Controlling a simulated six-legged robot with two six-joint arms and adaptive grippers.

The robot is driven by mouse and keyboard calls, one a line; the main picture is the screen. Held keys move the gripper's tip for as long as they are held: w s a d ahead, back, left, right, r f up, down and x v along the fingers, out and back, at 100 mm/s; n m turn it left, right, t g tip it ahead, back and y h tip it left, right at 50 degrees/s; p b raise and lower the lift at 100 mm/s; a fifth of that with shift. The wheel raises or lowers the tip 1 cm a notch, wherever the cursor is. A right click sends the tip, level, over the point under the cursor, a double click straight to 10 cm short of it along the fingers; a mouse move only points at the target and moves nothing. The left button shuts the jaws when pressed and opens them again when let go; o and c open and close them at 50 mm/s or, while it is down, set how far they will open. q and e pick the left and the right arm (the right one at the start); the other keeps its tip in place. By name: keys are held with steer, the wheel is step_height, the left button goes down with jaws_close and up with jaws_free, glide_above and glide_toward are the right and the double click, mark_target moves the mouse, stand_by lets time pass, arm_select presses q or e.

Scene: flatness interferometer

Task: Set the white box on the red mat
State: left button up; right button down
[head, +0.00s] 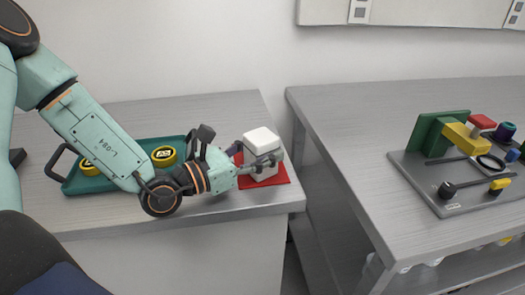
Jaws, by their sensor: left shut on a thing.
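The white box (261,141) is at the right end of the left bench, at the red mat (284,175). My left gripper (262,164) reaches in from the left and is shut on the white box, with its fingers around the lower part. The red mat shows around and below the box near the bench's right edge. I cannot tell whether the box's underside touches the mat, as the fingers hide part of it. My right gripper is not in view.
A green tray (103,187) with yellow round items (164,156) lies on the left bench (226,106), partly behind my left arm. A gap separates it from the right bench (345,120), which holds a grey plate (448,208) with colored parts. A wall stands behind.

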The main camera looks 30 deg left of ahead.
mark_target(250, 154)
arm_select(q)
steer(key=o, duration=0.9)
steer(key=shift+s, duration=0.1)
steer(key=o, duration=0.3)
steer(key=shift+s+d+r, duration=0.1)
steer(key=shift+d+r, duration=0.05)
steer(key=shift+d, duration=0.1)
steer(key=shift+o, duration=0.2)
steer(key=shift+a, duration=0.2)
steer(key=shift+s+a+r+p, duration=0.1)
steer(key=shift+s+a+p, duration=0.05)
steer(key=shift+s+p, duration=0.35)
steer(key=shift+p+v, duration=0.8)
steer(key=shift+v, duration=0.15)
steer(key=p+v, duration=0.2)
steer(key=shift+s+a+r+p, duration=0.1)
steer(key=shift+s+a+p, duration=0.15)
steer(key=shift+p, duration=0.1)
steer(key=p+v, duration=0.3)
steer(key=shift+s+a, duration=0.1)
steer(key=shift+a, duration=0.05)
steer(key=shift+p+v, duration=1.05)
steer(key=shift+p, duration=0.05)
steer(key=shift+s+a, duration=0.15)
steer(key=shift+s, duration=0.25)
